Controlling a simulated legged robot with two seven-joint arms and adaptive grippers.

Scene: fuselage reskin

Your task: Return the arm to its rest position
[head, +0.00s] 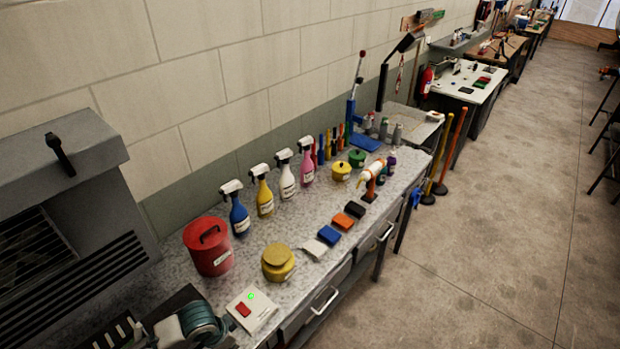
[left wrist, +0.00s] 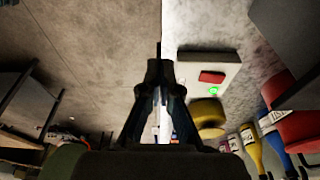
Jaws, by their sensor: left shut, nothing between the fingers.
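My left gripper (left wrist: 160,75) shows in the left wrist view, its dark fingers together with nothing between them. It lines up in the picture with the bench's front edge, with floor to its left and the bench top to its right. A white box with a red button and a green light (left wrist: 212,78) is to its right, apart from the fingers in the picture. In the head view this control box (head: 252,309) sits at the near end of the speckled bench (head: 215,292). Neither gripper can be made out in the head view.
On the bench stand a red canister (head: 208,247), a yellow pot (head: 278,263), several spray bottles (head: 264,191) and coloured blocks (head: 329,235). A grey vented cabinet (head: 75,150) is at the left. The concrete floor (head: 500,230) at the right is largely clear.

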